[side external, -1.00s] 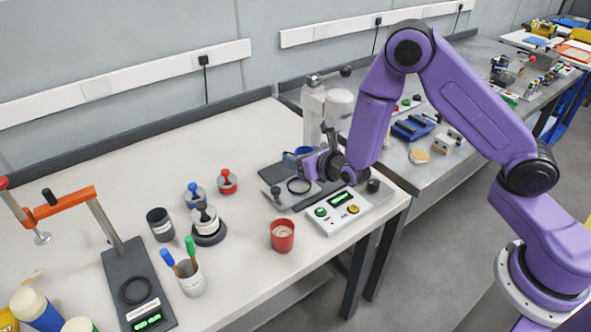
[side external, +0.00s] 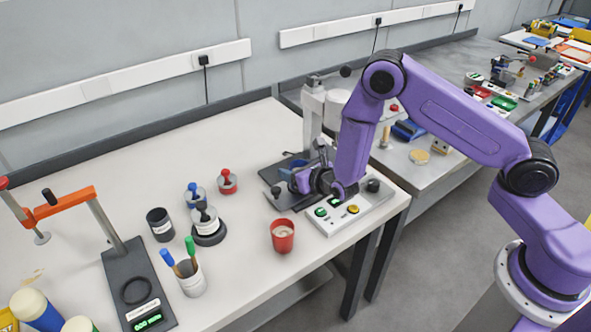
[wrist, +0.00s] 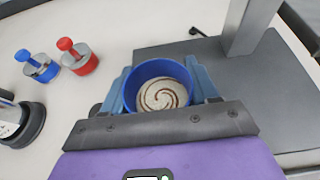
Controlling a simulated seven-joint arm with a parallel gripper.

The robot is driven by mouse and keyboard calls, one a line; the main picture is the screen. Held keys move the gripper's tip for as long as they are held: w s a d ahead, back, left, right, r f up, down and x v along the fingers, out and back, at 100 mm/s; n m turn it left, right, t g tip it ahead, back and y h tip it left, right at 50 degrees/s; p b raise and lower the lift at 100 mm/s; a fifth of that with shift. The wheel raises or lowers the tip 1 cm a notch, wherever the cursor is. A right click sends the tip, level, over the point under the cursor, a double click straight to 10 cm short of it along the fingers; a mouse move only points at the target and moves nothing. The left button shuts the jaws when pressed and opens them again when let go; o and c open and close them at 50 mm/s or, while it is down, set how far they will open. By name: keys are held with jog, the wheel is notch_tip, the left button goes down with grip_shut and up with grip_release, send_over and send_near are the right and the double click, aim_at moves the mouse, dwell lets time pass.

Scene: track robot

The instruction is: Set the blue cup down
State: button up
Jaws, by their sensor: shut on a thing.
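The blue cup (wrist: 159,67) is held between the fingers of my gripper (wrist: 160,88) in the wrist view. It is upright and holds a pale filling with a brown swirl. In the side view my gripper (side external: 298,178) is low over the dark plate of the press stand, and the cup (side external: 297,166) is mostly hidden behind it. I cannot tell whether the cup's base touches the surface below.
The press stand's dark base plate (wrist: 203,50) and post lie to the right in the wrist view. A red cup (side external: 282,236), a pen holder (side external: 190,278), and red (side external: 227,181) and blue (side external: 194,195) knobbed weights stand on the white table. A button panel (side external: 345,212) is close beside my gripper.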

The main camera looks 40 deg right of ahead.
jog(key=o, duration=1.1)
jog(key=shift+f, duration=0.1)
jog(key=shift+o, duration=0.2)
jog(key=shift+s+r, duration=0.15)
jog(key=shift+r, duration=0.05)
jog(key=v, duration=1.1)
jog(key=shift+s+r, duration=0.2)
jog(key=shift+s, duration=0.1)
jog(key=s+d+r+m+g+h, duration=0.4)
jog(key=s+d+r+m+h, duration=0.35)
jog(key=d+r+m, duration=0.45)
jog(key=s+a+m+g+y, duration=0.3)
jog(key=s+m+g+y, duration=0.1)
jog(key=s, duration=0.7)
jog(key=s+a+r+m+g+y, duration=0.1)
jog(key=s+a+m+g+y, duration=0.2)
jog(key=s+m, duration=0.4)
jog(key=s+g+y, duration=0.1)
jog(key=s+g, duration=0.1)
jog(key=s, duration=0.1)
jog(key=shift+s+r, duration=0.25)
jog(key=shift+s, duration=0.15)
